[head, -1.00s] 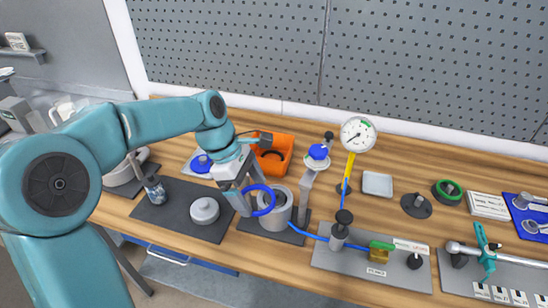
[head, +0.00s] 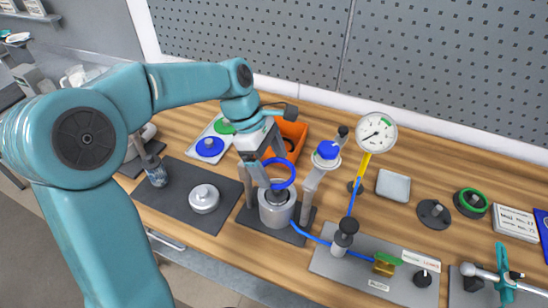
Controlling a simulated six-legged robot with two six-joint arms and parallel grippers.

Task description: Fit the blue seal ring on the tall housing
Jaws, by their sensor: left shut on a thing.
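My left gripper (head: 268,180) is shut on the blue seal ring (head: 293,181). The ring hangs tilted, clear of the bench. In the head view it appears just above the mouth of the grey cylindrical housing (head: 276,213). A gap shows between the ring and most of the rim; whether its lowest edge touches cannot be told. The housing stands upright on a dark plate with metal posts beside it. Part of its mouth is hidden by the ring and a finger. My right gripper is not in view.
An orange bin (head: 293,133) stands behind the gripper. A post with a blue cap (head: 328,151) and a pressure gauge (head: 376,132) stand to the right. A blue hose (head: 312,238) runs from the housing's base. A lidded metal pot (head: 204,198) sits left.

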